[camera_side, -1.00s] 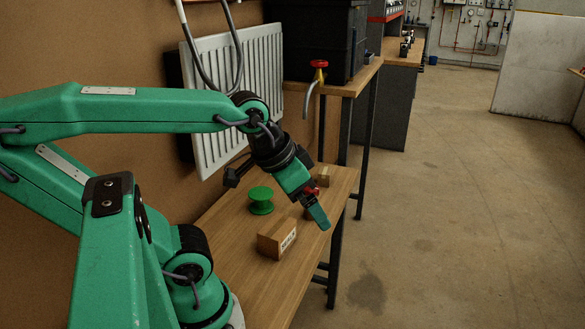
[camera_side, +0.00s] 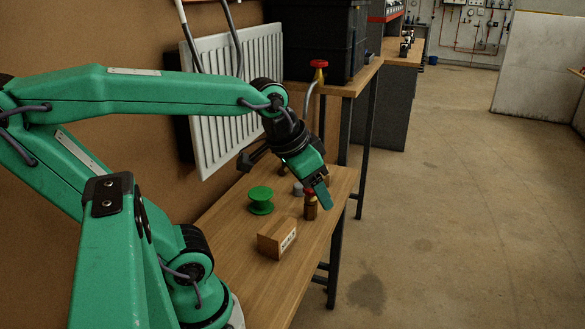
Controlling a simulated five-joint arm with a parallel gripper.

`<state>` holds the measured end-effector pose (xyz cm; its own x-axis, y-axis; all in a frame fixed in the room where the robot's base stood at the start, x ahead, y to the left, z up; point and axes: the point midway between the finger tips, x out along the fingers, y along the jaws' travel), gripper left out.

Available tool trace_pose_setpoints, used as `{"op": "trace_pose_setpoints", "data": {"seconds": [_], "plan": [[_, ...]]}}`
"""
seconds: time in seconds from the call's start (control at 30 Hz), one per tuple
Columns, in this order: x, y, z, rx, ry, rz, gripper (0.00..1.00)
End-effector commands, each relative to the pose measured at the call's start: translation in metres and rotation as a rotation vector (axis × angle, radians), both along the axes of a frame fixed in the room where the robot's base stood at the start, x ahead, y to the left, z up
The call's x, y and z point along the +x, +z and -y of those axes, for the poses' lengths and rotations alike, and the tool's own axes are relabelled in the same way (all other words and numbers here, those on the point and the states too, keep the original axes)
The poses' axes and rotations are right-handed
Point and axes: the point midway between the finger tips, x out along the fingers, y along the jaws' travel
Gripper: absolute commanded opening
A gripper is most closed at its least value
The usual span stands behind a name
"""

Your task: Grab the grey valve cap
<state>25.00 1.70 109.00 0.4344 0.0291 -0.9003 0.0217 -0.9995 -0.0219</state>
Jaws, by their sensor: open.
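The grey valve cap (camera_side: 298,189) is a small grey cylinder on the wooden bench, just left of my gripper and partly hidden behind it. The cap is not between the visible jaws. Whether the gripper touches anything is hard to tell in this view.
A brown bottle-like piece with a red top (camera_side: 310,207) stands close by the fingers. A green spool (camera_side: 261,200) and a cardboard box (camera_side: 277,238) stand on the bench (camera_side: 240,265). A white radiator (camera_side: 232,100) hangs behind.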

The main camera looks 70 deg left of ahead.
Motion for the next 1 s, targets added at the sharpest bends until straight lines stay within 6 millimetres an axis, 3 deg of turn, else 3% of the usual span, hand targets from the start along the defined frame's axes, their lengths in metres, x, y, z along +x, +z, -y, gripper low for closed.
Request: {"op": "trace_pose_setpoints", "data": {"seconds": [0.47, 0.73, 1.0], "plan": [[0.076, 0.007, -0.069, 0.033, 0.061, -0.126, 0.6], [0.113, -0.006, -0.122, 0.036, 0.091, -0.197, 0.6], [0.142, -0.031, -0.183, 0.027, 0.116, -0.264, 0.6]]}}
